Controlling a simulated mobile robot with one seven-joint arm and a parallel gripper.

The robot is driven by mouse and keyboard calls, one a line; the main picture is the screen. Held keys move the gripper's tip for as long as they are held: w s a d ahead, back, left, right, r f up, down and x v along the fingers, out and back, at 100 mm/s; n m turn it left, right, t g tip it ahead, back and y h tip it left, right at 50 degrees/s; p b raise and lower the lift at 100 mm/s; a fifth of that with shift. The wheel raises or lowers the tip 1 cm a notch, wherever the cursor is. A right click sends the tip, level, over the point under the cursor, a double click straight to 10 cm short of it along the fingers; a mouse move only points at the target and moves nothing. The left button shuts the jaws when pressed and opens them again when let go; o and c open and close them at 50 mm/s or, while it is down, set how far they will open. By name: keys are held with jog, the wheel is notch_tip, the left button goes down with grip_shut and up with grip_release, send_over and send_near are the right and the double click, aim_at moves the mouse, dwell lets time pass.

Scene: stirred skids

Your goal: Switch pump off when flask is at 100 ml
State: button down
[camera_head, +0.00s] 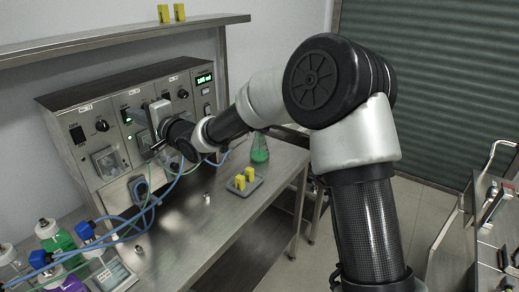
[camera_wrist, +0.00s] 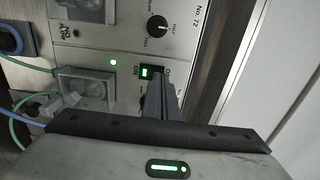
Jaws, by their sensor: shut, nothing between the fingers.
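The pump panel (camera_head: 92,112) stands along the wall at the back of the bench. In the wrist view a rocker switch (camera_wrist: 147,71), lit green and marked ON, sits below a black knob (camera_wrist: 157,27). A green lamp (camera_wrist: 113,62) glows beside it. My gripper (camera_wrist: 156,80) is shut and empty, its fingertips right at the switch; I cannot tell whether they touch it. In the head view my gripper (camera_head: 137,115) reaches the panel. The flask (camera_head: 260,150) stands on the bench with green liquid in its lower part; its markings are too small to read.
A green-lit display (camera_head: 204,79) is on the panel's right module, its digits unclear. Blue and green tubes run from the panel across the bench near my wrist. A tray (camera_head: 252,186) with yellow blocks and capped bottles (camera_head: 55,236) stand on the bench.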

jog(key=shift+w+a, duration=0.2)
jog(key=shift+a, duration=0.1)
jog(key=shift+w+a, duration=0.25)
jog(key=shift+d, duration=0.1)
jog(key=shift+s+d, duration=0.4)
jog(key=shift+s, duration=0.05)
jog(key=shift+d, duration=0.1)
jog(key=shift+p+v, duration=0.4)
jog(key=shift+v, duration=2.55)
